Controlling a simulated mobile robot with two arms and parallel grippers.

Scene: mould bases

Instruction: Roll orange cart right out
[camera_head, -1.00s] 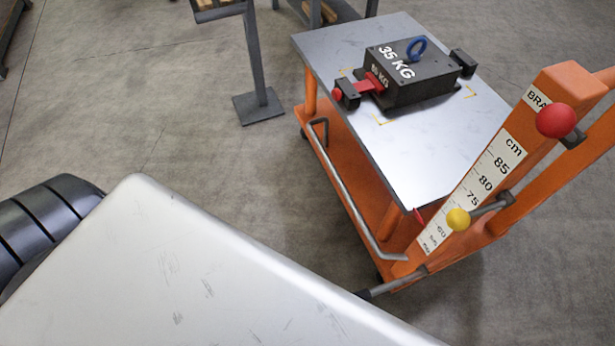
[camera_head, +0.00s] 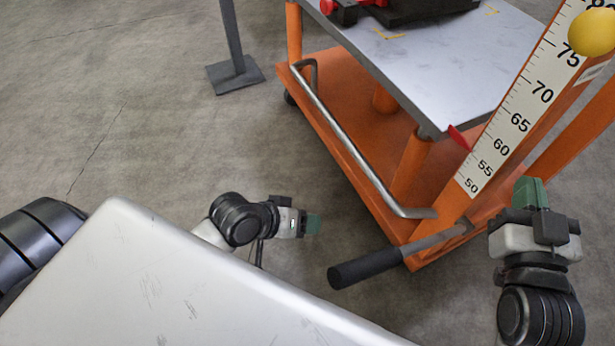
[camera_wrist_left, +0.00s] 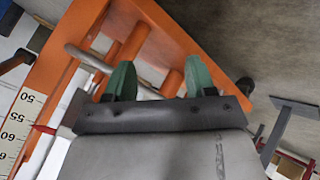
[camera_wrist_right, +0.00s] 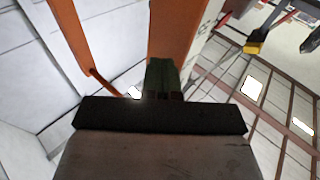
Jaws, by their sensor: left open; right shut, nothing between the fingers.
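The orange cart (camera_head: 345,145) stands ahead and to the right in the head view, with a grey top plate (camera_head: 440,75) and a scaled orange post (camera_head: 525,105). A grey bar with a black grip (camera_head: 365,270) sticks out low from its near end. My left gripper (camera_head: 313,224) is open and empty, left of the black grip and apart from it. In the left wrist view its green fingers (camera_wrist_left: 155,80) point toward the cart's orange frame. My right gripper (camera_head: 530,192) is shut and empty, near the post's lower right side. Whether it touches the cart cannot be told.
A black block (camera_head: 425,8) sits on the top plate, cut off by the view. A yellow knob (camera_head: 592,32) is on the post. A grey stand with a square foot (camera_head: 235,75) is left of the cart. Bare floor (camera_head: 140,130) lies to the left.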

